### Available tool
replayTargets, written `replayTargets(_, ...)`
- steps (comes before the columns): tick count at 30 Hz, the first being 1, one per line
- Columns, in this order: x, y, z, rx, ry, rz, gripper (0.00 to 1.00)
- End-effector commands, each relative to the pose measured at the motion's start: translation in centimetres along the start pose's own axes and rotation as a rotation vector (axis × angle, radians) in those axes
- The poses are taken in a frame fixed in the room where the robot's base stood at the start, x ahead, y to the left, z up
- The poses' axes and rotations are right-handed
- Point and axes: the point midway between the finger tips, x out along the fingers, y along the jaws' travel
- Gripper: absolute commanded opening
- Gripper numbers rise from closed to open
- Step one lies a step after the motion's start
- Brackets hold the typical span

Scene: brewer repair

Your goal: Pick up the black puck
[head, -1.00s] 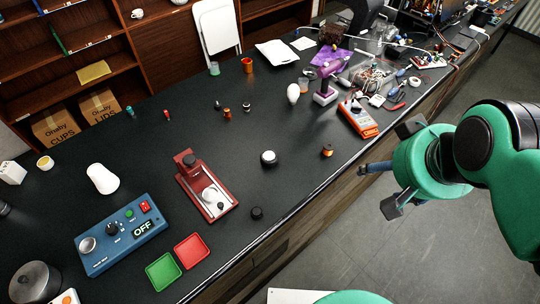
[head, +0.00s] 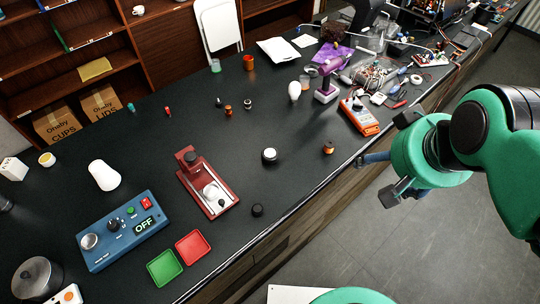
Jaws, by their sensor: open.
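A small black puck (head: 257,210) lies on the dark bench top near its front edge, to the right of the red brewer stand. A second round piece (head: 269,156), black with a white top, sits farther back. My gripper (head: 372,178) is open and empty, off the front edge of the bench, to the right of the black puck and well apart from it.
The red stand (head: 222,205), blue control box (head: 122,230) marked OFF, red tray (head: 193,247) and green tray (head: 164,268) stand at left. An orange meter (head: 360,117) and a small copper-coloured piece (head: 328,147) lie nearer my gripper. The bench around the puck is clear.

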Motion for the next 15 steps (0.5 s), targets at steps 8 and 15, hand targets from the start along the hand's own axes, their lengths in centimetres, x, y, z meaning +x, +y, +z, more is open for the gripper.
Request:
replayTargets(8,1.8,-2.1,-4.8,0.005,-0.072,-0.021,0.74)
replayTargets(15,5.3,-5.3,-9.9,0.012,-0.152,-0.037,0.74)
